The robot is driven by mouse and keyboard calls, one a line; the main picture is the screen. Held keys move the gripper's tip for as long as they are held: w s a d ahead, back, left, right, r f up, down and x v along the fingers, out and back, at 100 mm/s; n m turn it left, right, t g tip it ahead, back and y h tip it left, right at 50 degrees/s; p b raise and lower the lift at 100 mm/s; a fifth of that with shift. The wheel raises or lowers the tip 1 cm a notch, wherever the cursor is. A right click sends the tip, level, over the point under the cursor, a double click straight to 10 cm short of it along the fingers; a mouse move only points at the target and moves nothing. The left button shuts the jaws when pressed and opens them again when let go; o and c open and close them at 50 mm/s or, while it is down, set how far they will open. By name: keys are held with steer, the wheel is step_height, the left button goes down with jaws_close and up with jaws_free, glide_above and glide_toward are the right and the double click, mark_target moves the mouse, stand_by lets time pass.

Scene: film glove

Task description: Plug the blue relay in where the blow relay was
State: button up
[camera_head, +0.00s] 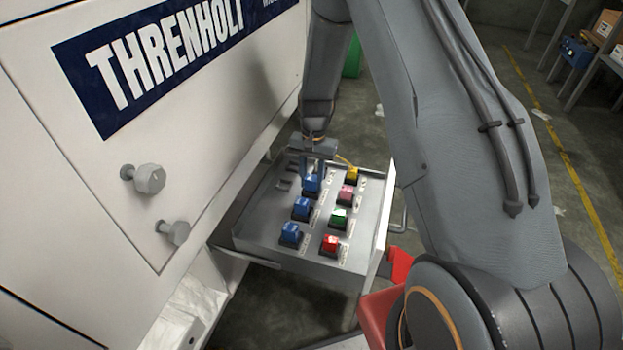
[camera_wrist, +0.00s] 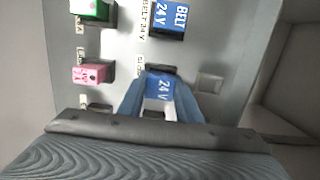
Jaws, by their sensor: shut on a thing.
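My gripper (camera_head: 312,163) is shut on a blue relay (camera_head: 312,184) at the far end of the blue row in the drawer. In the wrist view, my blue fingers (camera_wrist: 162,100) sit on both sides of this blue relay (camera_wrist: 163,86), which is marked 24 V. A black base shows just behind it, beside a partly readable label. I cannot tell whether the relay is fully seated or just above its socket. Two more blue relays (camera_head: 301,207) (camera_head: 290,233) stand in the same row; one, marked BELT 24 V (camera_wrist: 170,18), shows in the wrist view.
The open metal drawer (camera_head: 255,232) also holds a yellow relay (camera_head: 351,174), a pink relay (camera_head: 346,193), a green relay (camera_head: 338,217) and a red relay (camera_head: 331,244), close to the blue row. The white THRENHOLT cabinet (camera_head: 90,230) stands at the left, with two knobs (camera_head: 149,179).

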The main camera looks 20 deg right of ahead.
mark_target(312, 176)
steer(key=shift+f, duration=0.35)
steer(key=o, duration=1.3)
steer(key=shift+c, duration=0.2)
steer(key=shift+w+d+r, duration=0.1)
steer(key=shift+w+r, duration=0.05)
steer(key=shift+r, duration=1.15)
steer(key=shift+w+d+r, duration=0.1)
steer(key=shift+r, duration=1.15)
steer(key=shift+w+d+r, duration=0.1)
steer(key=shift+w+r, duration=0.05)
steer(key=shift+r, duration=1.15)
steer(key=shift+r, duration=0.1)
